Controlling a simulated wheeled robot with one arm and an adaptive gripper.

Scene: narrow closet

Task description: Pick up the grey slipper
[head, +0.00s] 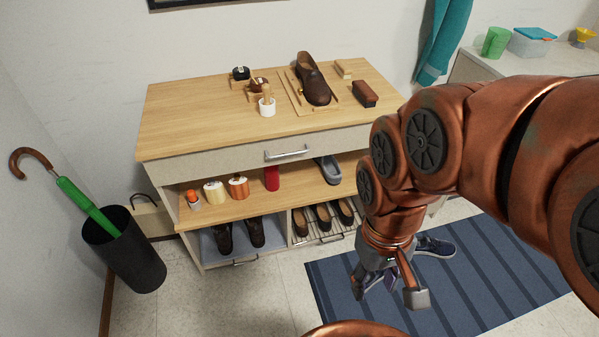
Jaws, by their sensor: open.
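The grey slipper (327,170) lies on the middle shelf of the wooden cabinet, near that shelf's right end, under the drawer. Its near end faces the shelf's front edge. My gripper (387,297) is open and points down over the blue striped mat, in front of the cabinet. It is lower in the picture and to the right of the slipper, well apart from it. My arm comes in from the right and hides the cabinet's right end.
A red can (271,179) and thread spools (238,187) share the shelf. Brown shoes stand on the wire rack (324,236) below. A black umbrella bin (130,262) stands left.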

